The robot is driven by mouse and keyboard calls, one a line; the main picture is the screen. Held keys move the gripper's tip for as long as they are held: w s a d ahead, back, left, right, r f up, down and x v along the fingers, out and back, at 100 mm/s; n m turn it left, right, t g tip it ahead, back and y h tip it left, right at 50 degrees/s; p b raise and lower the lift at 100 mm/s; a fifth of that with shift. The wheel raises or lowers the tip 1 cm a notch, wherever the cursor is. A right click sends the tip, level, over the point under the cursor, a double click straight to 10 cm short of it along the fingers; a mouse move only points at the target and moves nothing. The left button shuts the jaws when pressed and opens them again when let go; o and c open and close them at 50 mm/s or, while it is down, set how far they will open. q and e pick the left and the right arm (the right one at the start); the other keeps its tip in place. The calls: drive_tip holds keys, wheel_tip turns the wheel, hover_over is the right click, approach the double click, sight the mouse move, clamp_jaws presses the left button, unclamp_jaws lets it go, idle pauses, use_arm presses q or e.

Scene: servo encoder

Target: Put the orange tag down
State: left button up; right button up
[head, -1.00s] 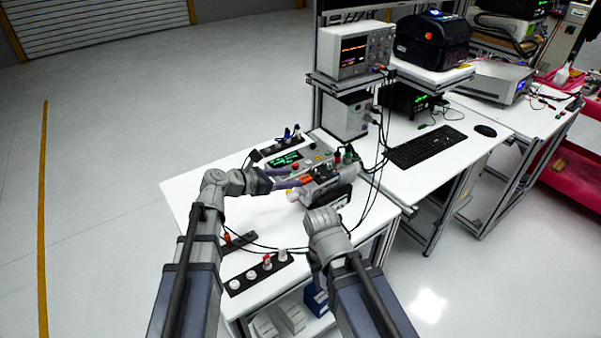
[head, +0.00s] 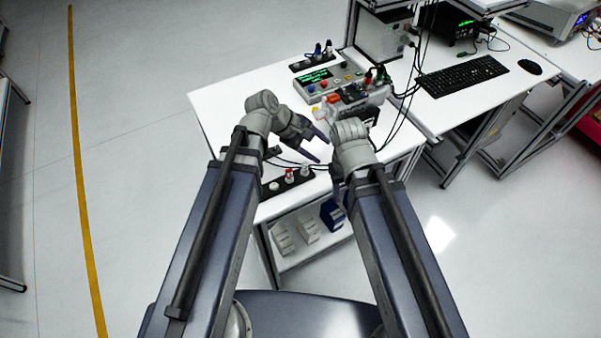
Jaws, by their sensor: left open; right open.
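A small orange patch (head: 333,98), which looks like the orange tag, shows at the left side of a grey motor-like unit (head: 356,108) on the white table. It is too small to tell whether it lies on the unit or hangs from it. My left gripper (head: 322,147) is open and empty above the front part of the table, nearer to me than the orange patch and apart from it.
A control box (head: 328,80) with a green display and knobs stands behind the motor unit. A black strip with knobs (head: 287,182) lies at the table's front edge. Cables cross the tabletop. The table's left part (head: 225,110) is clear. A keyboard (head: 462,76) lies on the right bench.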

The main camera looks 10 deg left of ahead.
use_arm(q)
drive_tip(key=s+f+m+y, duration=0.1)
drive_tip(key=s+m, duration=0.1)
drive_tip(key=s+f+m+g+y, duration=0.1)
drive_tip(key=s+m, duration=0.1)
drive_tip(key=m, duration=0.1)
drive_tip(key=s+f+m+y, duration=0.1)
drive_tip(key=s+m, duration=0.1)
drive_tip(key=shift+f+m+g+y, duration=0.2)
drive_tip(key=shift+m+g+y, duration=0.1)
drive_tip(key=shift+g, duration=0.1)
drive_tip(key=s+a+m+y, duration=0.1)
drive_tip(key=m, duration=0.1)
drive_tip(key=s+m+y, duration=0.1)
drive_tip(key=m, duration=0.1)
drive_tip(key=s+a+f+m+y, duration=0.1)
drive_tip(key=s+m, duration=0.1)
drive_tip(key=shift+a+m+g+y, duration=0.3)
drive_tip(key=shift+y, duration=0.1)
drive_tip(key=shift+s+a+m+y, duration=0.3)
drive_tip(key=shift+a+m+y, duration=0.2)
drive_tip(key=shift+m, duration=0.3)
